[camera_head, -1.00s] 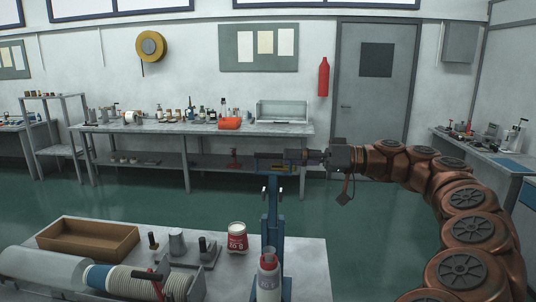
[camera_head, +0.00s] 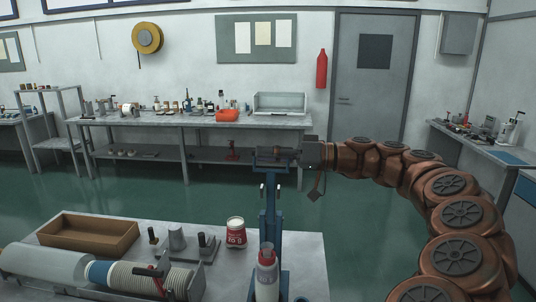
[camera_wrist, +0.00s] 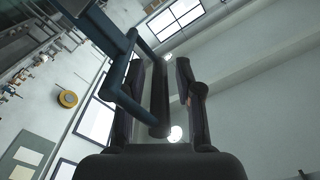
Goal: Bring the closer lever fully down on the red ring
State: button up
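The closer is a blue upright stand (camera_head: 270,205) at the front of the bench, with its lever raised at the top. The lever's blue fork (camera_wrist: 122,75) and dark handle bar (camera_wrist: 158,95) show in the wrist view. My gripper (camera_head: 300,155) is at the lever's right end, high above the bench. In the wrist view my gripper (camera_wrist: 160,95) is open, with the bar between its fingers and a gap on the right-finger side.
A back bench (camera_head: 190,125) with bottles stands well away.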

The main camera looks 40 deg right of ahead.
grip_shut()
dwell(0.3)
jog(key=shift+s+a+f+b, duration=0.1)
jog(key=shift+b, duration=0.25)
